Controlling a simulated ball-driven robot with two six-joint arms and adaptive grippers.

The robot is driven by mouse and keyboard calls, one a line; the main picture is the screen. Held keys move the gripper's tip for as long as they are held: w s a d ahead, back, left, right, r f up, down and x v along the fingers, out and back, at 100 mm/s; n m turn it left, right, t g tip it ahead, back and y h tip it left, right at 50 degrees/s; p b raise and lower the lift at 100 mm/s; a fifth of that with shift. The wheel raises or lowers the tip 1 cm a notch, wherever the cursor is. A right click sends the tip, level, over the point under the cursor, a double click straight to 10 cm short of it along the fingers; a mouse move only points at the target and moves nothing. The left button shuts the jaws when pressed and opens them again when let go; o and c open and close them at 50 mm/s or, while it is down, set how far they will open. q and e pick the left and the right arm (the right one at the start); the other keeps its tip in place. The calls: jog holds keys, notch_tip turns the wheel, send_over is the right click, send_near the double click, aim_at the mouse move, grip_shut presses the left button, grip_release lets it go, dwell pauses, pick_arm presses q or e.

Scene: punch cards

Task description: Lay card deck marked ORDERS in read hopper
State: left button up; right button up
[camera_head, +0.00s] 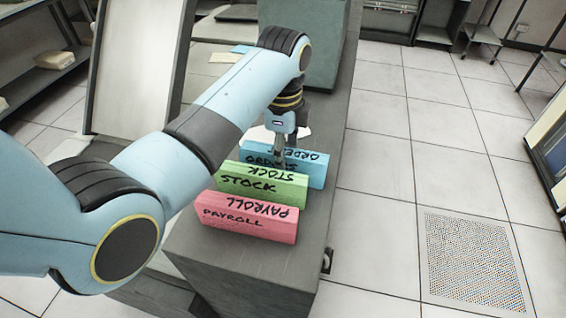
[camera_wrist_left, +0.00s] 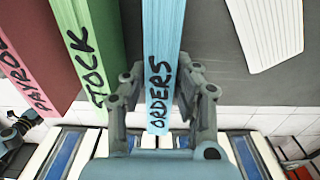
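The blue ORDERS deck (camera_head: 316,168) stands on the dark grey counter top (camera_head: 262,262), last in a row behind the green and pink decks. My left gripper (camera_head: 281,163) is down at the deck, partly hiding its lettering. In the left wrist view the ORDERS deck (camera_wrist_left: 163,60) lies between the two fingers of my left gripper (camera_wrist_left: 161,72). The fingertips are close against its two sides; whether they press on it I cannot tell. I cannot make out the read hopper for certain. My right gripper is not in view.
The green STOCK deck (camera_head: 262,186) and pink PAYROLL deck (camera_head: 248,218) stand close beside the ORDERS deck. A lined white card (camera_wrist_left: 268,32) lies to its other side. A grey-green cabinet (camera_head: 305,40) stands at the counter's far end. Open tiled floor (camera_head: 375,215) lies to the right.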

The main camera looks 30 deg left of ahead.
pick_arm(q)
grip_shut()
jog(key=shift+r, duration=0.15)
